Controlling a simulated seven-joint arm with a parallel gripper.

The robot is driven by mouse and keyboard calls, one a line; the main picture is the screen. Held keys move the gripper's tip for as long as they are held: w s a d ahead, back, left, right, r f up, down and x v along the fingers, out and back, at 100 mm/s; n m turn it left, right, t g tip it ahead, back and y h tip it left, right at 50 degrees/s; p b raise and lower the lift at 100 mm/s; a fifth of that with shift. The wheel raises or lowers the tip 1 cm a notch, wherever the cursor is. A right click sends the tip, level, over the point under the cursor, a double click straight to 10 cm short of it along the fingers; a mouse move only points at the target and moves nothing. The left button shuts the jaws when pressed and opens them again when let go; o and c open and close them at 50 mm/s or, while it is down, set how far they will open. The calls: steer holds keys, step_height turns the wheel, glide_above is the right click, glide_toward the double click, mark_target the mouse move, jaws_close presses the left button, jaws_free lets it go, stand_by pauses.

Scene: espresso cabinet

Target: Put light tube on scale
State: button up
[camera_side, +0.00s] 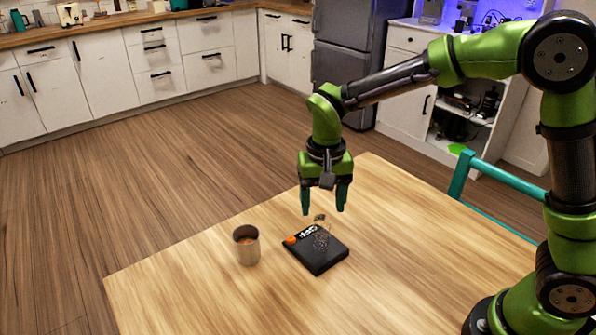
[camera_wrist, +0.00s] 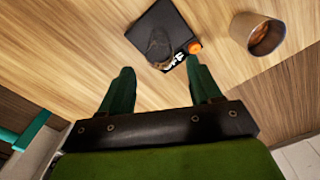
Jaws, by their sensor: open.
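The black scale (camera_side: 319,261) lies flat on the wooden table, with a white display and an orange spot at its edge. A small clear tube with dark bits inside (camera_side: 321,238) is on the scale; it looks upright or slightly tilted, I cannot tell which. In the wrist view the tube (camera_wrist: 160,45) shows as a dark shape over the scale (camera_wrist: 142,30). My gripper (camera_side: 324,207) is open and empty, pointing down above the scale and tube, apart from both. Its two fingers (camera_wrist: 160,74) show spread in the wrist view.
A metal cup (camera_side: 246,250) with brown contents stands left of the scale; it also shows in the wrist view (camera_wrist: 244,30). The table (camera_side: 400,260) is otherwise clear. A teal chair (camera_side: 500,175) stands at its right edge. Cabinets and a fridge stand farther back.

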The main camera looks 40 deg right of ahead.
steer(key=s+d+r+t+y, duration=0.1)
steer(key=s+d+r+t, duration=0.15)
steer(key=r, duration=0.25)
steer(key=s+d+r+t+y, duration=0.1)
steer(key=s+d+r, duration=0.1)
steer(key=s+r, duration=0.3)
steer(key=s+d+r+n+t, duration=0.1)
steer(key=s+d+n+t, duration=0.1)
steer(key=s, duration=0.6)
steer(key=shift+s+d+r+t, duration=0.15)
steer(key=shift+d+r+t, duration=0.25)
steer(key=shift+d+t, duration=0.4)
